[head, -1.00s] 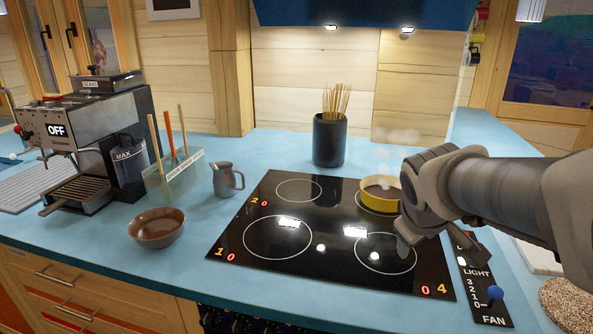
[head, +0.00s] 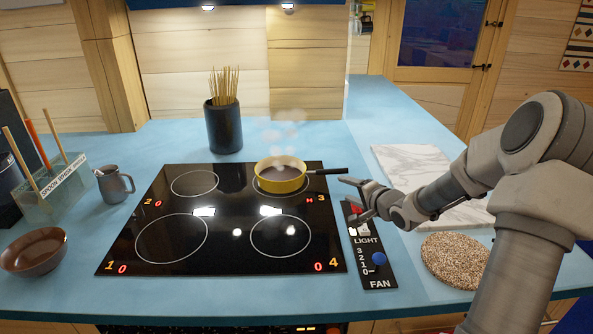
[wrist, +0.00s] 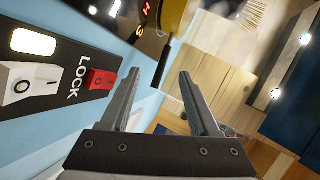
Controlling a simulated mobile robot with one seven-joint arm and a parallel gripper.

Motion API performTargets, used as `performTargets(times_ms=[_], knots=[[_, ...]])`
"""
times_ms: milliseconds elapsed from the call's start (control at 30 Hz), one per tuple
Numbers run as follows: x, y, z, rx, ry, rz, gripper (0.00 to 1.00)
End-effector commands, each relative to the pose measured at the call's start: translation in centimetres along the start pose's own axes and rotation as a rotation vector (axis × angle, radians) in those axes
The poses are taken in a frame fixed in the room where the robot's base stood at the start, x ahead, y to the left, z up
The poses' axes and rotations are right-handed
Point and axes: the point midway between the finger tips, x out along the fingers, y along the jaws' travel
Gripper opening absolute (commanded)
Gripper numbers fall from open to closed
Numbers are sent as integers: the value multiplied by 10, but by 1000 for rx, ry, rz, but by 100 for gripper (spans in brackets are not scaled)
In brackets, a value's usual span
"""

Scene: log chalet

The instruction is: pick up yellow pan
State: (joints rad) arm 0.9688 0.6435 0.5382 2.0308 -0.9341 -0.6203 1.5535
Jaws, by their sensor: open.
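The yellow pan (head: 281,177) sits on the back right ring of the black cooktop, with steam above it. Its black handle (head: 328,171) points right, over the cooktop's edge. In the wrist view the pan (wrist: 172,14) is partly cut off at the top, and its handle (wrist: 163,62) hangs into view beyond the fingertips. My gripper (head: 347,199) is open and empty, just right of the cooktop and nearer to me than the handle's end. In the wrist view my gripper's two fingers (wrist: 160,82) are spread apart, with the handle's tip near the gap between them.
The cooktop (head: 222,222) has several rings. A control panel (head: 369,262) with switches lies below my gripper. A marble board (head: 425,170) and a round speckled mat (head: 455,258) lie right. A utensil pot (head: 224,128), a jug (head: 114,185) and a brown bowl (head: 34,251) stand left.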

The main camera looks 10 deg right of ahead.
Motion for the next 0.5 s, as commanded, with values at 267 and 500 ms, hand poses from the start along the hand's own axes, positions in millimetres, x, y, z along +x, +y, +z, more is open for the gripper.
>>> performTargets(times_ms=[267, 500], knots=[[3, -3, -10, 226, -21, -123, 62], [48, -7, -8, 227, -23, -124, 62]])
